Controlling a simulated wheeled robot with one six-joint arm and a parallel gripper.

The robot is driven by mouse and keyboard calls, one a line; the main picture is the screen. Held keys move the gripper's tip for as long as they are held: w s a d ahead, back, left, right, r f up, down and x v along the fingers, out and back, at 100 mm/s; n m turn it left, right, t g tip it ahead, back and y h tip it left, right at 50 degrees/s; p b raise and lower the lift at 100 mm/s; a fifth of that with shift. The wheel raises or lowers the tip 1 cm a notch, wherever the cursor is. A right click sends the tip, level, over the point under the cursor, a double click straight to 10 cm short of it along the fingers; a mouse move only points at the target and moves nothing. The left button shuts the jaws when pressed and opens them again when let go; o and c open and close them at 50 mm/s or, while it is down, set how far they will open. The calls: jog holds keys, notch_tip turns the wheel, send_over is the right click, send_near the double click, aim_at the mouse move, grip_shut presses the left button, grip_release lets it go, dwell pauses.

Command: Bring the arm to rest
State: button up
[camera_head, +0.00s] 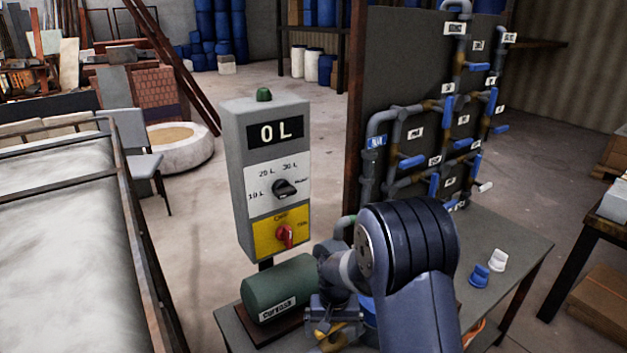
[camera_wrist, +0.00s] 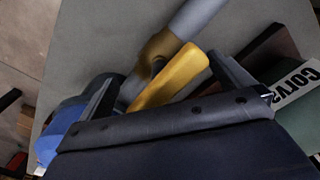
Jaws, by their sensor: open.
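My arm (camera_head: 410,250) reaches over the low bench at the lower middle of the head view. My gripper (camera_wrist: 167,68) is open in the wrist view, one finger on either side of a yellow lever handle (camera_wrist: 178,78). I cannot tell whether either finger touches it. The handle sits by a grey pipe (camera_wrist: 197,18) with a brownish fitting. In the head view the yellow handle (camera_head: 326,334) shows partly below the gripper, which my arm largely covers.
A green cylinder (camera_head: 283,287) lies on the bench (camera_head: 500,240) close left of the gripper. A grey control box (camera_head: 235,150) reading "0 L" stands behind it. A pipe panel (camera_head: 400,70) with blue levers rises behind. Blue and white caps (camera_head: 480,275) sit right. Bench space is clear around them.

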jog(key=m+p, duration=0.3)
jog(key=m, duration=0.2)
jog(key=shift+r, duration=0.15)
jog(key=m+p, duration=0.4)
jog(key=m, duration=0.1)
jog(key=shift+m+p, duration=0.3)
jog(key=shift+m, duration=0.1)
jog(key=shift+r, duration=0.15)
jog(key=shift+r+b, duration=0.35)
jog(key=shift+r, duration=0.35)
jog(key=shift+r, duration=0.1)
